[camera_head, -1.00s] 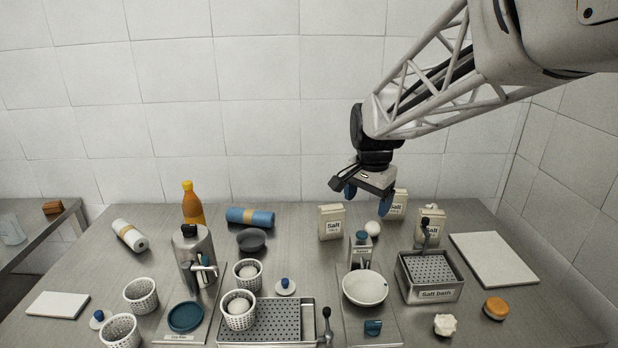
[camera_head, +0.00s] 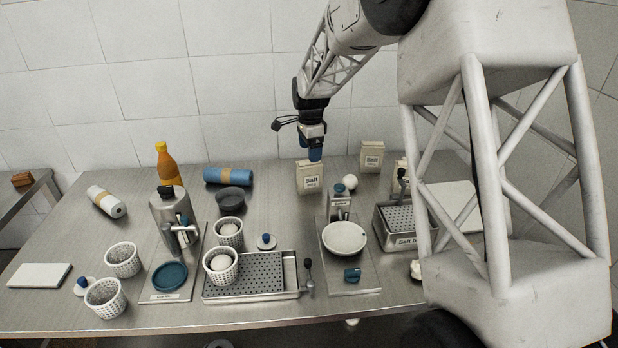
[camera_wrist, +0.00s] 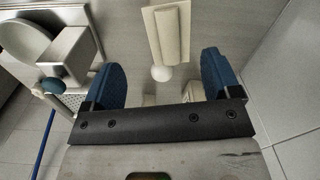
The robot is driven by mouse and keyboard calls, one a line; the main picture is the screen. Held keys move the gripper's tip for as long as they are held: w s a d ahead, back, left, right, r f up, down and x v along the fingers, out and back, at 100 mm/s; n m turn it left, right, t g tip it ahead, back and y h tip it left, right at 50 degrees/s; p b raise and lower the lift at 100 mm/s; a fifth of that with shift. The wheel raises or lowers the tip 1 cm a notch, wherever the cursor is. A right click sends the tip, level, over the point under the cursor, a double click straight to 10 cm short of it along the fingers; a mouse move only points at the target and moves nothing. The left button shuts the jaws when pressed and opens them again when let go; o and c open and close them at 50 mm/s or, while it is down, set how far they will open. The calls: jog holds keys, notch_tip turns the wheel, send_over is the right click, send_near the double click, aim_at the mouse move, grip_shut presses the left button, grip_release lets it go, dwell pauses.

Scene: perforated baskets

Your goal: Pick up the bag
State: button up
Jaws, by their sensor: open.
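A cream salt bag (camera_head: 310,178) stands upright on the table, toward the back. A second salt bag (camera_head: 371,156) stands behind and to its right, and another (camera_head: 400,168) is partly hidden by my arm. My gripper (camera_head: 315,155) points down at the left bag's top edge in the head view; I cannot tell whether it touches. In the wrist view its blue fingers (camera_wrist: 163,80) are apart with nothing gripped. A cream bag (camera_wrist: 168,35) lies ahead between them, beside the white ball (camera_wrist: 161,73).
The white ball (camera_head: 350,181) sits right of the left bag. A dark bowl (camera_head: 233,199) and blue roll (camera_head: 227,176) are to its left. A steel device with a white bowl (camera_head: 344,238) stands in front, and the salt bath (camera_head: 398,241) is right of it.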

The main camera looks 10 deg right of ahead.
aim_at(309, 169)
jog(key=shift+w+a+f, duration=0.2)
jog(key=shift+w+f, duration=0.3)
jog(key=shift+w, duration=0.15)
jog(key=shift+f, duration=0.1)
jog(key=shift+f, duration=1.2)
jog(key=shift+f, duration=0.1)
jog(key=shift+d+f, duration=0.15)
jog(key=shift+f, duration=2.35)
